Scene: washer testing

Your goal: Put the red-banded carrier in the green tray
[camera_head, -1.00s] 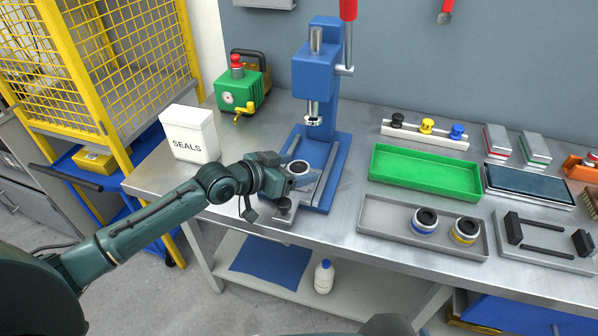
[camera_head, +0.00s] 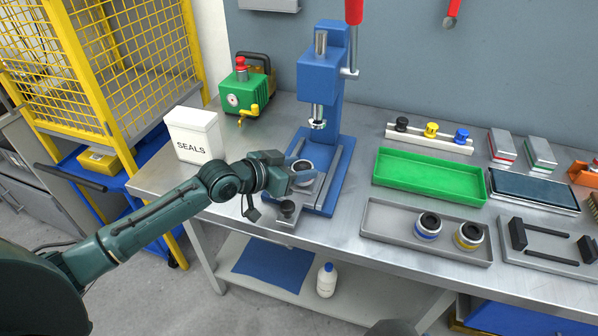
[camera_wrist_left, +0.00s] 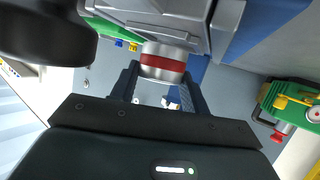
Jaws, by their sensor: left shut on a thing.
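The red-banded carrier (camera_wrist_left: 163,62) is a silver cylinder with a red band in the left wrist view. It sits between the two fingers of my left gripper (camera_wrist_left: 160,85), which is shut on it. In the head view the carrier (camera_head: 302,168) shows as a pale ring with a dark centre, over the base of the blue press. My left gripper (camera_head: 290,175) reaches it from the left and partly hides it. The green tray (camera_head: 430,193) lies to the right on the bench and is empty. My right gripper is not in view.
The blue press (camera_head: 320,78) stands right behind the carrier. A grey tray (camera_head: 387,225) with blue- and yellow-banded carriers lies in front of the green tray. A knob rack (camera_head: 447,142) stands behind it. The white SEALS box (camera_head: 192,135) is at left.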

